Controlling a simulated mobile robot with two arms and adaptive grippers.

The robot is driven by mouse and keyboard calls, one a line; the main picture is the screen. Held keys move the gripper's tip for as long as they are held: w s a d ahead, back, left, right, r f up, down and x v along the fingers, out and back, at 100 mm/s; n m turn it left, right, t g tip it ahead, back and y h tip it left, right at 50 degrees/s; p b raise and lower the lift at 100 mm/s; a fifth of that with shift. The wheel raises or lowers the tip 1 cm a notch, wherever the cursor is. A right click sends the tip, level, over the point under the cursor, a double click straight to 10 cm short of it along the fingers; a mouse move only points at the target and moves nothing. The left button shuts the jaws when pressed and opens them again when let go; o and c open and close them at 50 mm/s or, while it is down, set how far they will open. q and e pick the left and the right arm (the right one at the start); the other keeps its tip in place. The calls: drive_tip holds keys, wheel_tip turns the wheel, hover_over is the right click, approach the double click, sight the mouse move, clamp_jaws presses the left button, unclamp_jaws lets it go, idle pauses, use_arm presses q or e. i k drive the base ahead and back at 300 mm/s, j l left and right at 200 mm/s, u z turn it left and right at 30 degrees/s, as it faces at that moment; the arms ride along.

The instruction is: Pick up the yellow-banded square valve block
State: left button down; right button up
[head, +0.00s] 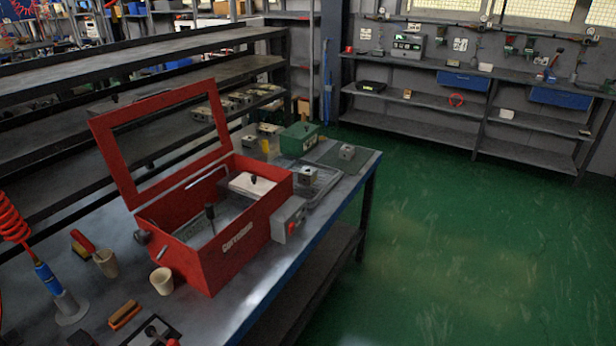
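Small grey square blocks stand at the far end of the workbench. Another block (307,176) with a dark top sits in or on a shallow grey tray (325,184). Both are too small for me to tell whether either has a yellow band. A small yellow item (265,146) stands left of the green box. Neither of my grippers shows in the head view.
An open red box (232,242) with a raised frame lid fills the middle of the workbench (205,318). A grey switch box (289,220) adjoins its right side. A green box (299,139) stands behind. Cups and tools lie at left. The green floor (450,250) at right is clear.

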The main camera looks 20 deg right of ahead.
sight(307, 175)
drive_tip(key=i+l, duration=0.15)
drive_tip(key=l, duration=0.15)
drive_tip(key=i+l+u, duration=0.1)
drive_tip(key=l, duration=0.25)
drive_tip(key=i+l, duration=0.2)
drive_tip(key=i+l+u, duration=0.1)
drive_tip(key=l, duration=0.35)
drive_tip(key=i+l, duration=0.2)
drive_tip(key=l, duration=0.15)
